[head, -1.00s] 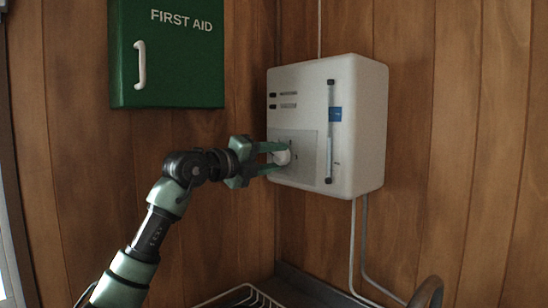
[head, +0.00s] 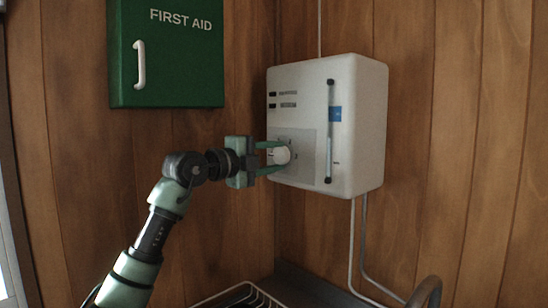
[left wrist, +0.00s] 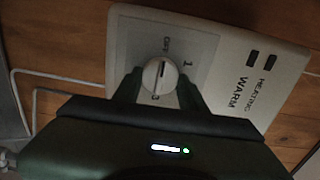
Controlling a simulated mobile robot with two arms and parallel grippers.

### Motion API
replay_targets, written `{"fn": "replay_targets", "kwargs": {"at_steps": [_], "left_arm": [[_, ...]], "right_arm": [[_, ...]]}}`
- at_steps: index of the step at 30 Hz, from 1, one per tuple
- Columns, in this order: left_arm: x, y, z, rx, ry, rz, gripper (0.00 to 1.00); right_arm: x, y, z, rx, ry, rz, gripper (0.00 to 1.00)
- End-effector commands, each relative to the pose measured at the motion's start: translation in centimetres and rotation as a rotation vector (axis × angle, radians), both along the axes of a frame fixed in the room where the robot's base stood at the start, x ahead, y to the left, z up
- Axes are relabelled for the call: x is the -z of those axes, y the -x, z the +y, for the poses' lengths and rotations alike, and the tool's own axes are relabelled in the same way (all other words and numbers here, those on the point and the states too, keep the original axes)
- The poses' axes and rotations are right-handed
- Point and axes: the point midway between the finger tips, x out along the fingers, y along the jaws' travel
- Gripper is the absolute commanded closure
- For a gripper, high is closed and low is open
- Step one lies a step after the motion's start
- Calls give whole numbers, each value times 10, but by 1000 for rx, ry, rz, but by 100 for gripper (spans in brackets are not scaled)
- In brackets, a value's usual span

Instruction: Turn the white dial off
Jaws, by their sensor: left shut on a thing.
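The white dial (head: 281,155) is on the lower left of the front of a white wall heater box (head: 357,130). My left gripper (head: 273,157) is shut on the dial, one finger on each side of it. In the left wrist view the round dial (left wrist: 160,75) sits between the two dark fingers (left wrist: 160,88), with a dark line across its face. My right gripper is not in view.
A green first aid cabinet (head: 170,60) hangs on the wooden wall above my left arm. Pale pipes (head: 353,240) run down from the box. A wire rack (head: 240,297) and a curved grey tube (head: 428,290) are at the bottom edge.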

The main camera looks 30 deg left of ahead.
Motion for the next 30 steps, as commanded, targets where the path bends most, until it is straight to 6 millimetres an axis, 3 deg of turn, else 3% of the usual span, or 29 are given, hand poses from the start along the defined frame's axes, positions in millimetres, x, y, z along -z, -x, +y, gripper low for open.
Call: {"fn": "replay_targets", "kwargs": {"at_steps": [6, 7, 9, 20, 30], "left_arm": [[0, 0, 0, 0, 3, 2, 99], [0, 0, 0, 0, 3, 2, 53], [1, 0, 0, 0, 3, 2, 37], [1, 3, 2, 0, 1, 0, 37], [4, 53, 20, -2, -1, 0, 37]], "right_arm": [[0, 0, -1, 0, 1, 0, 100], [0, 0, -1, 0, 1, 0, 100], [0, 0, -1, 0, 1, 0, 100], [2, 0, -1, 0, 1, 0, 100], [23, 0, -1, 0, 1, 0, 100]]}}
